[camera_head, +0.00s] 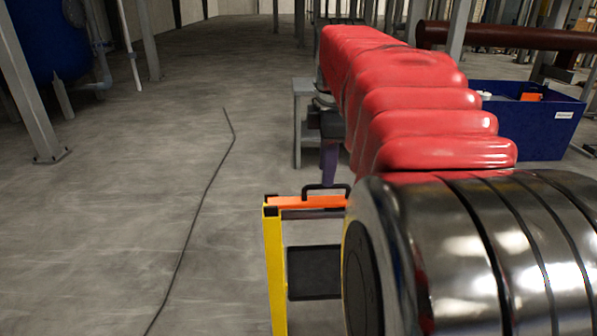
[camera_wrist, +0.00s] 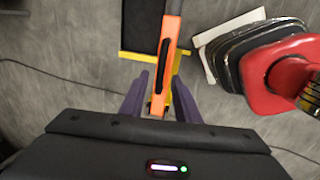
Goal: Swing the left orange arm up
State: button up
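The orange arm (camera_head: 308,202) lies about level on top of a yellow post (camera_head: 275,270), with a black handle (camera_head: 326,188) on its upper side. Its right end is hidden behind the metal cylinder. My gripper (camera_wrist: 159,82) is open, with a gap on each side of the orange bar. In the head view my gripper (camera_head: 330,165) points down just above the handle. Contact cannot be made out.
A red ribbed body (camera_head: 425,125) and a shiny metal cylinder (camera_head: 480,260) fill the right of the head view. A blue bin (camera_head: 530,140) stands behind them. A dark cable (camera_head: 195,220) crosses the floor, which is open on the left.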

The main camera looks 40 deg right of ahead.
aim_at(318, 196)
jog(key=shift+w+d+f, duration=0.1)
jog(key=shift+w+f, duration=0.05)
jog(key=shift+f, duration=0.65)
jog(key=shift+w+d+f, duration=0.1)
jog(key=shift+f, duration=0.7)
jog(key=shift+c, duration=0.5)
grip_shut()
jog(key=shift+a, duration=0.15)
jog(key=shift+r, duration=0.1)
